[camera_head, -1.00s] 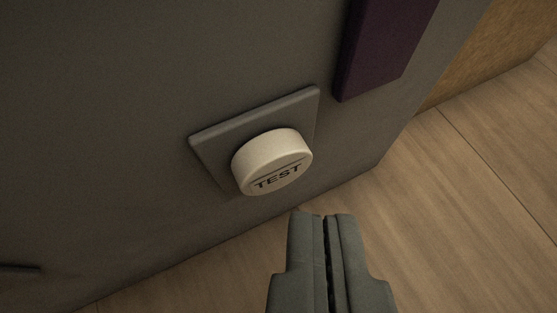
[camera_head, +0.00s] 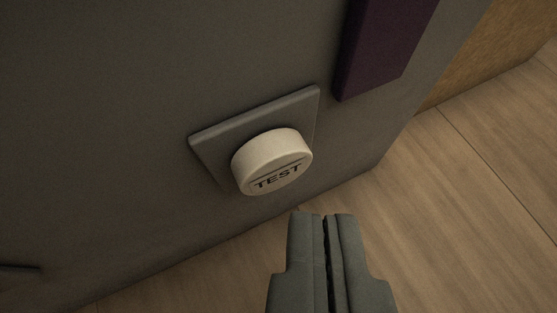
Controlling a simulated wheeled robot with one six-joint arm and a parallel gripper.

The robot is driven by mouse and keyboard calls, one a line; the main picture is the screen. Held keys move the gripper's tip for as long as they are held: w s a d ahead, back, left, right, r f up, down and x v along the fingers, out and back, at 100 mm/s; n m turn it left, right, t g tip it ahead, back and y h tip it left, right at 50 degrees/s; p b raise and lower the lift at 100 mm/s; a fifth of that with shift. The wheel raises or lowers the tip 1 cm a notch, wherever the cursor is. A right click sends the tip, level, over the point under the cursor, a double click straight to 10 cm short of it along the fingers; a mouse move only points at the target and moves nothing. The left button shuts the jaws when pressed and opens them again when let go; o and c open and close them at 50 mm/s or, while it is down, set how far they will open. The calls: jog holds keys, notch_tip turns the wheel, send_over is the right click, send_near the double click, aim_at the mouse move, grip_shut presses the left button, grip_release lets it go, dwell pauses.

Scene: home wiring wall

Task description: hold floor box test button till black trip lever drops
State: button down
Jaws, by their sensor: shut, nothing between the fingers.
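The test button (camera_head: 271,161) is a round cream knob marked "TEST". It stands out from a square grey plate (camera_head: 215,138) on the front of the grey floor box (camera_head: 120,90). My gripper (camera_head: 326,216) is shut and empty at the lower middle of the view. Its tips show below and a little right of the button, apart from it in the picture. The black trip lever cannot be made out; only a small dark edge (camera_head: 20,268) shows at the lower left of the box.
A dark purple strip (camera_head: 382,45) stands out from the box above and right of the button. Wooden floor (camera_head: 455,195) lies along the box's lower edge and to the right. A brown surface (camera_head: 500,55) rises behind at the upper right.

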jog(key=shift+w, duration=0.1)
jog(key=shift+w+a, duration=0.1)
jog(key=shift+w, duration=0.2)
jog(key=shift+w+a, duration=0.15)
jog(key=shift+w, duration=0.3)
dwell(2.2)
jog(key=shift+s, duration=0.15)
jog(key=shift+s+d, duration=0.25)
jog(key=shift+s, duration=0.5)
jog(key=shift+s+d, duration=0.25)
jog(key=shift+s, duration=0.55)
jog(key=shift+s+d, duration=0.2)
jog(key=shift+s, duration=0.6)
jog(key=shift+s+d, duration=0.25)
jog(key=shift+s, duration=0.55)
jog(key=shift+r, duration=0.1)
